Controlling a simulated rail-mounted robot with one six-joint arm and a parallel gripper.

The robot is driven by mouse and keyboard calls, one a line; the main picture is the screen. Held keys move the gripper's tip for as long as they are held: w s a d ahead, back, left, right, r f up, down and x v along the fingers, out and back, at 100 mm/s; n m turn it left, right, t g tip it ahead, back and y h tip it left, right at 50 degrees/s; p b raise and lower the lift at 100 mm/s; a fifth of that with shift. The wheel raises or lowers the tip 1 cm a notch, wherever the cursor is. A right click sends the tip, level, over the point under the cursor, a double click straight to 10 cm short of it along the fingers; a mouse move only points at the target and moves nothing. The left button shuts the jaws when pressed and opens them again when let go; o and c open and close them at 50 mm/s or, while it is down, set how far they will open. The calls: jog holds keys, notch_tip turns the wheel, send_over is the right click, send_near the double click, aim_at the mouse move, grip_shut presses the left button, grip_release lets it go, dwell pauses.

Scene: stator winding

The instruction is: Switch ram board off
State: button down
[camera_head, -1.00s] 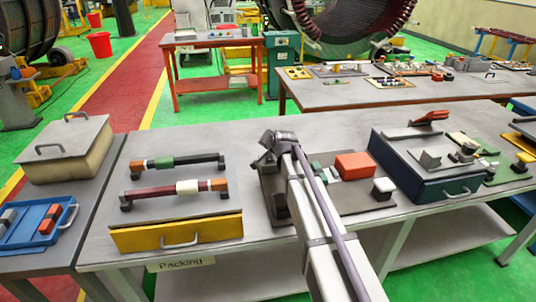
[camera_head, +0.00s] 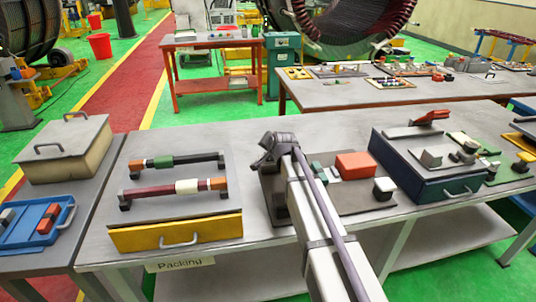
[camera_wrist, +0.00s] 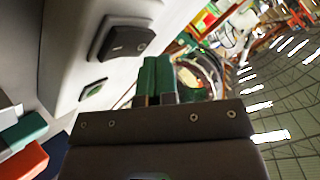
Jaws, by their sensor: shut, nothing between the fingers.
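A black rocker switch (camera_wrist: 122,42) on a light grey panel (camera_wrist: 62,50) shows at the upper left in the wrist view. A second dark switch-like part (camera_wrist: 93,88) sits below it. I cannot tell which of them belongs to the ram board. My gripper (camera_wrist: 158,60) points up the wrist view with its two green-sided fingers shut together and empty. It is to the right of the rocker switch and appears apart from it.
Beside my arm stands a board (camera_head: 338,200) with a red block (camera_head: 356,164) and a white-topped block (camera_head: 384,186). A dark blue box (camera_head: 436,181) is to its right, a yellow-fronted drawer unit (camera_head: 178,233) to its left. Table space between drawer unit and arm is clear.

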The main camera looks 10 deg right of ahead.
aim_at(270, 155)
jog(key=shift+f, duration=0.3)
dwell(0.5)
jog(key=shift+r+p, duration=0.5)
jog(key=shift+r, duration=0.25)
jog(key=r+p, duration=0.5)
jog(key=shift+s, duration=0.4)
